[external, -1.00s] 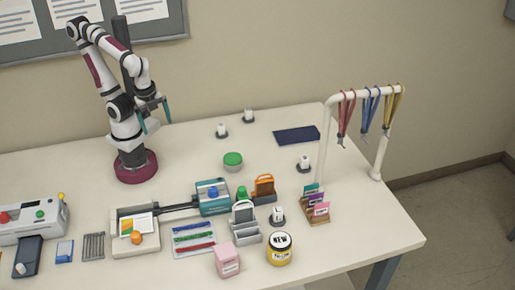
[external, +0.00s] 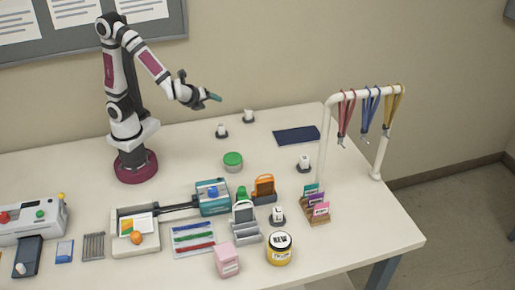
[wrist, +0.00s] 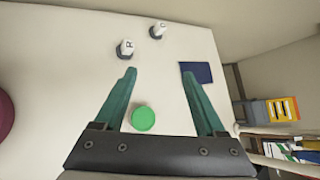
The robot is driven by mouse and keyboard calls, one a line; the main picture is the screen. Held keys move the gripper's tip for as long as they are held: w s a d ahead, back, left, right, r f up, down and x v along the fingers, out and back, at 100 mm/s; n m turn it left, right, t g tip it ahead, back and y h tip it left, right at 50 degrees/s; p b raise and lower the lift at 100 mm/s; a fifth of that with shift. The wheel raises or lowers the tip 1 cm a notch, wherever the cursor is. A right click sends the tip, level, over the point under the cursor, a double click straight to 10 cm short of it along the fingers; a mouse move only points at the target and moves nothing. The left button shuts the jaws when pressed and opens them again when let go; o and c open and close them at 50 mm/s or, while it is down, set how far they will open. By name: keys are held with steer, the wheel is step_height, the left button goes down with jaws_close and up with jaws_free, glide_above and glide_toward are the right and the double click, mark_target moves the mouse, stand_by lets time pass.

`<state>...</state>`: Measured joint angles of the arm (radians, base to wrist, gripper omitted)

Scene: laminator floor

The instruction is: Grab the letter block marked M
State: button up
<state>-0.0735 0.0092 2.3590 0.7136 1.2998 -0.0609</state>
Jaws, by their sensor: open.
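Several white letter blocks stand on dark round bases. In the external view two are at the back, a left one (external: 221,130) and a right one (external: 248,115); another (external: 304,162) is right of centre, and one (external: 278,214) is nearer the front. In the wrist view the back pair shows beyond my fingers: one block (wrist: 126,47) carries a mark like an R, and the other's mark (wrist: 158,30) is unclear. I cannot read an M on any block. My gripper (external: 211,97) is open and empty, above the table; its teal fingers (wrist: 160,72) are spread in the wrist view.
A green-lidded tub (external: 232,160) and a navy mat (external: 297,135) lie near the blocks. A white rack with lanyards (external: 365,95) stands at the right. The laminator (external: 213,197), card holders and a yellow jar (external: 280,250) crowd the front. The back table is mostly clear.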

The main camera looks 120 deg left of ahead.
steer(key=w+a+f+m+t+y, duration=0.1)
steer(key=w+a+f+m+t, duration=0.25)
steer(key=w, duration=0.35)
steer(key=w+a+f+m+t+y, duration=0.2)
steer(key=w+m, duration=0.3)
steer(key=w, duration=0.3)
steer(key=m+t+h, duration=0.3)
steer(key=m+t, duration=0.1)
steer(key=m, duration=0.4)
glide_toward(302, 160)
steer(key=shift+n, duration=0.25)
steer(key=x, duration=0.5)
steer(key=shift+w+a+r, duration=0.1)
steer(key=shift+w+r, duration=0.2)
steer(key=shift+w, duration=0.2)
steer(key=x, duration=0.6)
steer(key=shift+s+f, duration=0.2)
steer(key=shift+f, duration=0.2)
steer(key=shift+h, duration=0.3)
jaws_close()
steer(key=shift+r, duration=0.1)
